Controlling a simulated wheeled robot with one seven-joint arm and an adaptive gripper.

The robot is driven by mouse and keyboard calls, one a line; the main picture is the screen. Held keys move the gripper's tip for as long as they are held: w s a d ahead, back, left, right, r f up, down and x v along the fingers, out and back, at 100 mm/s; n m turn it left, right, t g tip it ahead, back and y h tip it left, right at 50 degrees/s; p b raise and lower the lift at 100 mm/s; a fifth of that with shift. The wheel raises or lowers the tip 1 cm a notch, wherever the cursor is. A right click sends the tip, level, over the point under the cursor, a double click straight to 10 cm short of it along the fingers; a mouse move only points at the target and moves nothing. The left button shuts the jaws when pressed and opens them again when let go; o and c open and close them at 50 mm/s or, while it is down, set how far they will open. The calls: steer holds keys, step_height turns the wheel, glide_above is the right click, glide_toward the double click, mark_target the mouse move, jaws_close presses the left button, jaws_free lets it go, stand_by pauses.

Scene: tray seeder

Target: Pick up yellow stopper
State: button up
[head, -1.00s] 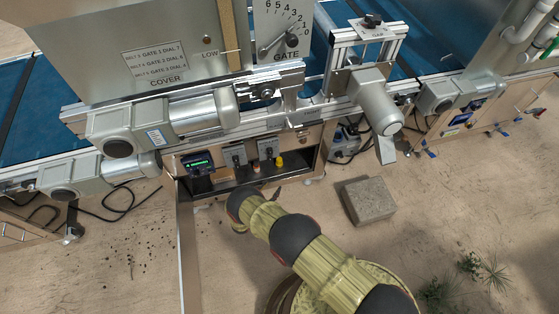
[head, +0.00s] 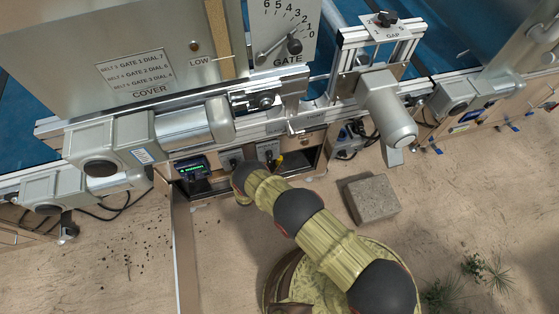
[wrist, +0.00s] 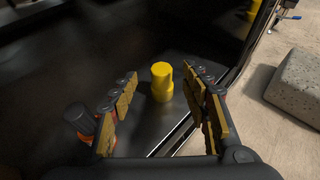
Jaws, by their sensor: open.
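The yellow stopper (wrist: 162,82) stands upright on a dark shelf in the wrist view, ahead of my gripper and between the lines of its two fingers. In the head view the stopper (head: 279,160) shows as a small yellow spot in the open cabinet, just beyond the end of my arm. My gripper (wrist: 160,98) is open and empty, with one padded finger on each side, and the stopper is apart from both. In the head view my arm hides the gripper.
An orange-and-dark cylindrical piece (wrist: 80,120) stands left of my left finger. The shelf's metal front edge (wrist: 180,130) runs close by my right finger. A grey block (head: 371,198) sits on the floor to the right. A display box (head: 191,168) is at the cabinet's left.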

mark_target(278, 161)
steer(key=b+x, duration=0.1)
steer(key=x, duration=0.1)
steer(key=f+b+x, duration=0.1)
steer(key=x, duration=0.1)
steer(key=shift+w+d, duration=0.2)
steer(key=shift+w, duration=0.05)
steer(key=shift+c, duration=0.3)
steer(key=c, duration=1.1)
steer(key=shift+r, duration=0.1)
jaws_close()
